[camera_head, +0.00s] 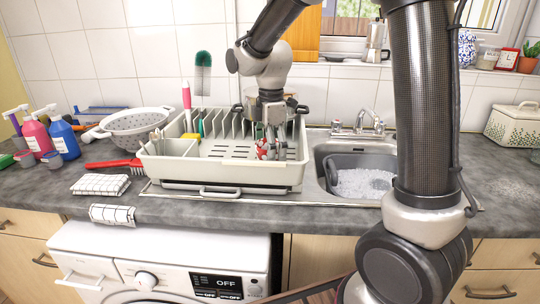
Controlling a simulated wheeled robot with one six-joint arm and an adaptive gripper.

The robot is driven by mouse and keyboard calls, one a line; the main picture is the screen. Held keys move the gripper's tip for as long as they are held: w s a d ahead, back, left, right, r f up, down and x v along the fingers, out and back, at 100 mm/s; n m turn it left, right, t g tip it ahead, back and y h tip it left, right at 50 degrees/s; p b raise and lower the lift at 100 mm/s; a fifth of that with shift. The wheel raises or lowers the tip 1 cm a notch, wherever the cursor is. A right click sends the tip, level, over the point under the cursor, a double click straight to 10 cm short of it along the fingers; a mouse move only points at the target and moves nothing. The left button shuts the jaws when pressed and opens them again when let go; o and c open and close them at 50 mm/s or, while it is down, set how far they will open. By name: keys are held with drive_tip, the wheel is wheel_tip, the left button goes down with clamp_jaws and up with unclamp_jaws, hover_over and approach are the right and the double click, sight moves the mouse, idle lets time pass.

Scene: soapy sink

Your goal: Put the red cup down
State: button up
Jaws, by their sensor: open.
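The red cup (263,149) shows as a small red and pale shape low in the dish rack (225,180), on the right part of its slatted floor. My gripper (271,143) points down over the rack, with its fingertips right at the cup. The jaws are open. The fingers hide part of the cup, and I cannot tell whether they touch it. The cup seems to be at the level of the rack floor, but its exact contact is too small to see.
The sink (362,182) with foam lies to the right of the rack, with a tap (362,122) behind. A colander (135,127), a red-handled brush (113,163) and bottles (64,138) stand left. A pot (271,97) is behind my gripper.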

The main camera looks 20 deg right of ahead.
wheel_tip(320, 180, up, 10)
drive_tip(key=s+d+m+t, duration=0.2)
drive_tip(key=s+d+m, duration=0.5)
drive_tip(key=s+m, duration=0.2)
drive_tip(key=s+d+m+t, duration=0.2)
drive_tip(key=s+d+m, duration=0.5)
drive_tip(key=s, duration=0.6)
drive_tip(key=shift+s+d+m, duration=0.3)
drive_tip(key=shift+s+m, duration=0.1)
drive_tip(key=shift+m, duration=0.6)
drive_tip(key=shift+f, duration=0.1)
